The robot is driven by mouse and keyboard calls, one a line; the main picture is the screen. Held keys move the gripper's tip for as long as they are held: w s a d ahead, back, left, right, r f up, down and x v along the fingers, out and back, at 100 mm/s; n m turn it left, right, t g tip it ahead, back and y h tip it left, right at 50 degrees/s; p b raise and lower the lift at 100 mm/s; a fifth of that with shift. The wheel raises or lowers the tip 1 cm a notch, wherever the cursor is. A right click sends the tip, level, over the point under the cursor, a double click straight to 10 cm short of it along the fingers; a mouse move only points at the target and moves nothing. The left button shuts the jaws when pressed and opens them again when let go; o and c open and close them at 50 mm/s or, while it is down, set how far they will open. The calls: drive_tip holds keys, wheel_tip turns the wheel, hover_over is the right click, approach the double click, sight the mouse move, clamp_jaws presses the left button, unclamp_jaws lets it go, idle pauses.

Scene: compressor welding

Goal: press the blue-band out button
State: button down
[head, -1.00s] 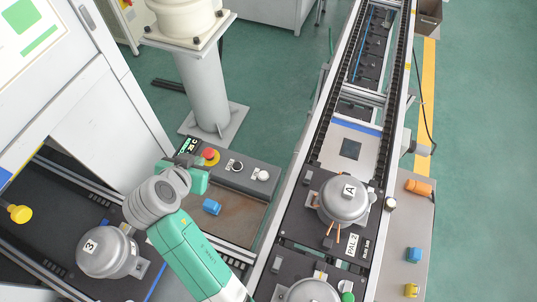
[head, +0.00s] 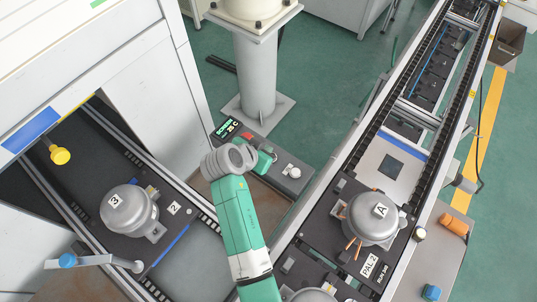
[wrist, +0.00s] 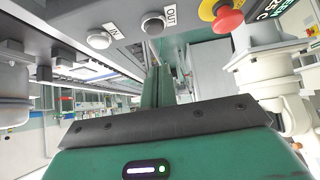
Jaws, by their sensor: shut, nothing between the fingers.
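The OUT button (wrist: 153,24), a dark round cap in a pale ring beside an OUT label (wrist: 171,16), shows at the top of the wrist view. The IN button (wrist: 99,40), with a pale cap, is to its left. No blue band is visible on the OUT button. My gripper (wrist: 158,72) is shut and empty, below and apart from the button in that view. In the head view my gripper (head: 265,158) is over the control panel, between the red stop button (head: 247,136) and a white button (head: 294,171); it hides the panel's middle.
The red mushroom stop (wrist: 229,21) is right of OUT. Compressor 3 (head: 128,208) sits left of my arm; compressor A (head: 372,216) sits on a pallet at right. A grey column (head: 256,85) stands behind the panel. The cabinet at left has a blue stripe (head: 30,130).

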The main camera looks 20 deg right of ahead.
sight(274, 153)
drive_tip(key=f, duration=0.1)
drive_tip(key=d+f, duration=0.1)
drive_tip(key=f, duration=0.2)
drive_tip(key=shift+w+d, duration=0.2)
drive_tip(key=shift+w, duration=0.2)
drive_tip(key=shift+f, duration=0.75)
drive_tip(key=shift+a+f+b, duration=0.1)
drive_tip(key=shift+f+b, duration=1.1)
drive_tip(key=shift+b, duration=0.1)
drive_tip(key=shift+s+f, duration=0.1)
drive_tip(key=r+p, duration=0.1)
drive_tip(key=r, duration=0.1)
drive_tip(key=r+p, duration=0.1)
drive_tip(key=r, duration=0.1)
drive_tip(key=r+p, duration=0.2)
drive_tip(key=shift+w+r, duration=0.25)
drive_tip(key=shift+w, duration=0.05)
drive_tip(key=v, duration=0.9)
drive_tip(key=shift+a, duration=0.25)
